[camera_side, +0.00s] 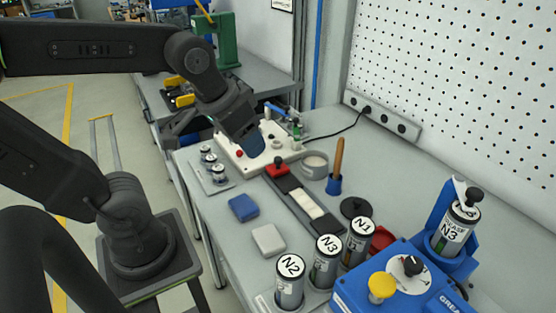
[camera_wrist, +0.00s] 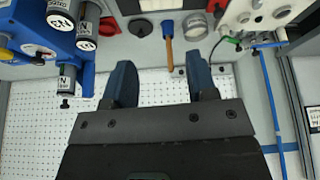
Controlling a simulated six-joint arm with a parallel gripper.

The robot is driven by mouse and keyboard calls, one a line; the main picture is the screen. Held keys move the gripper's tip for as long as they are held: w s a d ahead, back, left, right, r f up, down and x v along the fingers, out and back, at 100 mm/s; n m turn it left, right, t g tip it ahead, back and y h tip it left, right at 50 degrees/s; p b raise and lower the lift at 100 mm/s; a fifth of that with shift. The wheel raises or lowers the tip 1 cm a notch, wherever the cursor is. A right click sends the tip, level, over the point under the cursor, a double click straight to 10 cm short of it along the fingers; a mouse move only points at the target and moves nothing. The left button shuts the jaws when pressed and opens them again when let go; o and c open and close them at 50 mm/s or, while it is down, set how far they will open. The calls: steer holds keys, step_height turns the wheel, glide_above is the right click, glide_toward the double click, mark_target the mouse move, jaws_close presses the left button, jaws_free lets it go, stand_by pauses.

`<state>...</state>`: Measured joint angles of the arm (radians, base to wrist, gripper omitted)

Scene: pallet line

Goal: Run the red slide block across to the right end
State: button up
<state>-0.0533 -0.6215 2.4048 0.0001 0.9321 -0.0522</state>
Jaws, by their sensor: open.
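The red slide block (camera_side: 277,167), with a red knob on top, sits at the far upper-left end of a dark rail (camera_side: 313,228). A pale strip lies along the rail's middle. My gripper (camera_side: 257,149) is open and empty, up and left of the block in the side view, over the white fixture and apart from the block. In the wrist view my gripper (camera_wrist: 161,68) shows two blue fingers spread apart.
A white fixture (camera_side: 238,160) stands behind the block. A round tin (camera_side: 314,164) and a wooden-handled tool in a blue holder (camera_side: 334,184) stand right of the rail. Labelled cans (camera_side: 290,279) stand near the rail's near end. A blue block (camera_side: 243,208) and white block (camera_side: 268,240) lie left.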

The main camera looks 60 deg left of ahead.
steer(key=w+a+n+g, duration=0.2)
steer(key=w+a+n, duration=0.2)
steer(key=w+a, duration=0.3)
steer(key=n+g, duration=0.3)
steer(key=n, duration=0.1)
glide_toward(278, 158)
step_height(278, 158, down, 9)
steer(key=shift+s+a+f, duration=0.1)
steer(key=shift+f, duration=0.05)
jaws_close()
